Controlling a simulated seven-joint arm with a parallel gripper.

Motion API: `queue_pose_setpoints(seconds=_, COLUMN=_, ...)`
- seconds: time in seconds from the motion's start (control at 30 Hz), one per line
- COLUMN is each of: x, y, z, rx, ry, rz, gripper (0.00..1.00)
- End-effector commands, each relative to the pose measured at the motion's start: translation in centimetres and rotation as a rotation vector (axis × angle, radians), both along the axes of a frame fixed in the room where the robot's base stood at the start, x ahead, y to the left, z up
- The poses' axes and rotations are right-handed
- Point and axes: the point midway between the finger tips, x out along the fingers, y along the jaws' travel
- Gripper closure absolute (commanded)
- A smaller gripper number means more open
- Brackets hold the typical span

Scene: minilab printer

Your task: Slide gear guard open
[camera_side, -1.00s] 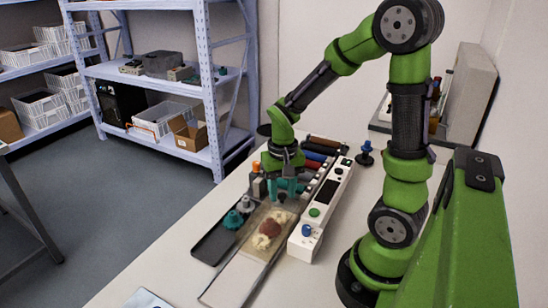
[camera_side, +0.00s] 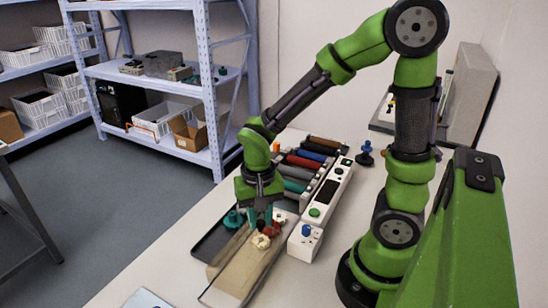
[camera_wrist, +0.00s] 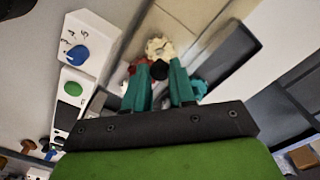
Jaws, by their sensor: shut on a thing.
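My gripper (camera_side: 261,216) is low over the printer's gear tray, fingers pointing down. In the wrist view its teal fingers (camera_wrist: 162,72) are shut on a small black knob (camera_wrist: 160,69), which looks like the handle of the gear guard. A tan guard panel (camera_side: 238,268) lies along the near part of the tray; its exact edges are hard to tell. A cream gear (camera_side: 261,242) and a dark red gear (camera_side: 277,228) show beside the fingertips. The cream gear also shows in the wrist view (camera_wrist: 158,47). The fingers partly hide the gears.
Colored cartridges (camera_side: 301,162) lie in a row behind the gripper. Teal parts (camera_side: 233,219) sit in the dark side tray on the left.

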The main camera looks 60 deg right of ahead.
Motion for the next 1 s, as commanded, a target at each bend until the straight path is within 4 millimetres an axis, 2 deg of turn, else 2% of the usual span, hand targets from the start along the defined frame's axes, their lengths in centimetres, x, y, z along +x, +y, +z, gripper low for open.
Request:
queue_pose_setpoints(seconds=0.03, x=0.2, y=1.1, z=0.1, rx=0.000, ry=-0.007, rz=0.007, gripper=1.00)
queue_pose_setpoints(seconds=0.17, x=0.1, y=2.5, z=0.1, rx=0.000, ry=-0.007, rz=0.003, gripper=1.00)
queue_pose_setpoints(seconds=0.5, x=0.1, y=2.7, z=0.1, rx=-0.001, ry=-0.006, rz=0.001, gripper=1.00)
queue_pose_setpoints(seconds=0.53, x=0.1, y=2.7, z=0.1, rx=-0.001, ry=-0.006, rz=0.001, gripper=0.71)
queue_pose_setpoints(seconds=0.67, x=0.1, y=2.6, z=0.1, rx=0.000, ry=-0.006, rz=0.000, gripper=0.51)
queue_pose_setpoints(seconds=1.0, x=0.1, y=2.6, z=0.3, rx=-0.001, ry=-0.005, rz=-0.001, gripper=0.50)
